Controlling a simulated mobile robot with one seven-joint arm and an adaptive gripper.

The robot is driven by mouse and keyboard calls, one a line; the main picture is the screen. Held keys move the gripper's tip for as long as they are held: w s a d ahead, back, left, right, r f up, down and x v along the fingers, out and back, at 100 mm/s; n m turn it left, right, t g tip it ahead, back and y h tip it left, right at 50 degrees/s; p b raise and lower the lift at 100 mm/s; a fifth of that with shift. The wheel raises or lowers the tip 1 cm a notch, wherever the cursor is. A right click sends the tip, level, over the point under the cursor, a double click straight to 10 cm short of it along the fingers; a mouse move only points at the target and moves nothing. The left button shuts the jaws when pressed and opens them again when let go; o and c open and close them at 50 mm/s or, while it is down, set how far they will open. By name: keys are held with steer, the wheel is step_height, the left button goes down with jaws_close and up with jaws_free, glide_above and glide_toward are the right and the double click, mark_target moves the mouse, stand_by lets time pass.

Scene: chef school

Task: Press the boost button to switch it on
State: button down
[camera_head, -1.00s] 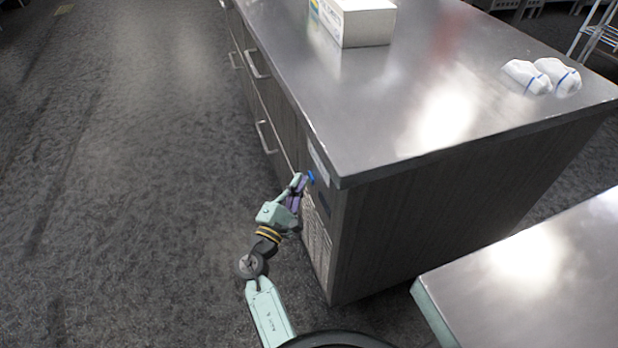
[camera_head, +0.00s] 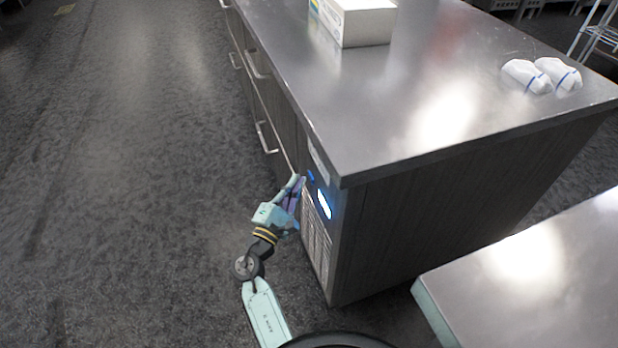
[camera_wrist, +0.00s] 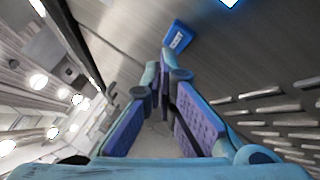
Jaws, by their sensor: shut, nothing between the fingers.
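The boost button is a small blue piece (camera_head: 311,176) on the side face of the steel counter, with light lettering in the wrist view (camera_wrist: 178,38). Below it in the head view, a panel (camera_head: 324,204) glows bright blue-white. A corner of this glow also shows at the top edge of the wrist view (camera_wrist: 229,2). My gripper (camera_head: 298,180) is shut and empty. In the wrist view its fingertips (camera_wrist: 166,62) lie close beside the button in the picture; I cannot tell whether they touch it. The gripper does not cover the button.
The steel counter (camera_head: 400,110) has drawer handles (camera_head: 265,137) to the left of the button and a slatted vent (camera_head: 315,240) below it. A white box (camera_head: 365,25) and rolled white towels (camera_head: 525,76) lie on top. Another steel table (camera_head: 530,270) stands at lower right. The floor at left is clear.

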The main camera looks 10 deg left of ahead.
steer(key=s+a, duration=0.3)
steer(key=a, duration=0.2)
steer(key=shift+s+b, duration=0.2)
steer(key=shift+b, duration=0.2)
steer(key=shift+r, duration=0.1)
stand_by(0.4)
